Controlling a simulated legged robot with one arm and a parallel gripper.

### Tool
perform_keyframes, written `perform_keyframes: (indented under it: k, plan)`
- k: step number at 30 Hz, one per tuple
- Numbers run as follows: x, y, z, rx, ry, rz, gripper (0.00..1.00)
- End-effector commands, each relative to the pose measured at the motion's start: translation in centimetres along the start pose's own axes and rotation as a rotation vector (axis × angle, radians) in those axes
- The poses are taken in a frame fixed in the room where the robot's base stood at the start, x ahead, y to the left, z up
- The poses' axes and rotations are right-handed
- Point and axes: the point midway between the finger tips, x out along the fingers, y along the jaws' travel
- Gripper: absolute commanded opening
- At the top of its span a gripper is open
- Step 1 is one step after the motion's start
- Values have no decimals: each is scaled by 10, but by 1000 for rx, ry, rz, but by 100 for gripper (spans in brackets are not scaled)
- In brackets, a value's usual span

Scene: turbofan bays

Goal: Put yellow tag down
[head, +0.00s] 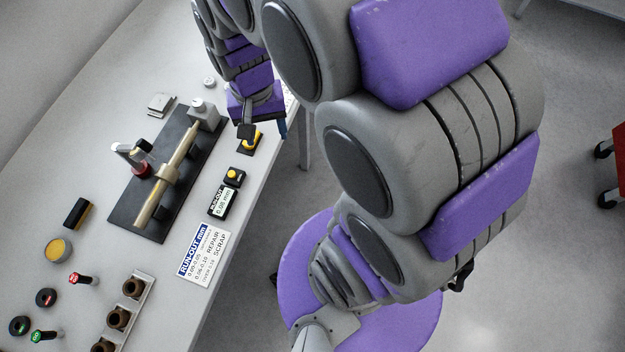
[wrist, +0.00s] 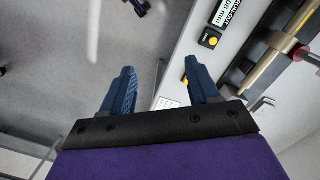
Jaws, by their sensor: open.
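My gripper (head: 264,130) is open at the bench's right edge. In the wrist view, its two blue fingers (wrist: 160,70) stand apart with nothing between them. A small black-and-yellow piece (head: 250,142) lies on the bench beside the gripper in the head view. I cannot tell for certain whether it is the yellow tag. In the wrist view a bit of yellow (wrist: 185,79) shows by the right finger, which partly hides it. The gap between the fingers looks down over the bench edge and floor.
The bench (head: 190,90) carries a shaft (head: 170,172) on a black base with a gauge, a yellow-button box (head: 234,177), a 0.08 mm display (head: 222,203) and a RUN-OUT card (head: 203,252). Red and green knobs, a yellow-topped tin (head: 57,250) and a socket rack (head: 122,318) stand lower left.

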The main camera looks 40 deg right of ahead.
Motion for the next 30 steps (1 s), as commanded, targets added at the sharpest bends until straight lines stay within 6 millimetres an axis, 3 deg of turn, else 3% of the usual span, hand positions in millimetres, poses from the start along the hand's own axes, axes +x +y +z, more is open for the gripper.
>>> perform_keyframes:
  k: [6,13,18,30]
  plan:
    - [-20,34,74,-199,-27,9,61]
    - [-23,60,133,-367,-56,16,61]
    - [-22,68,150,-421,-66,17,61]
    - [-17,69,152,-427,-69,17,61]
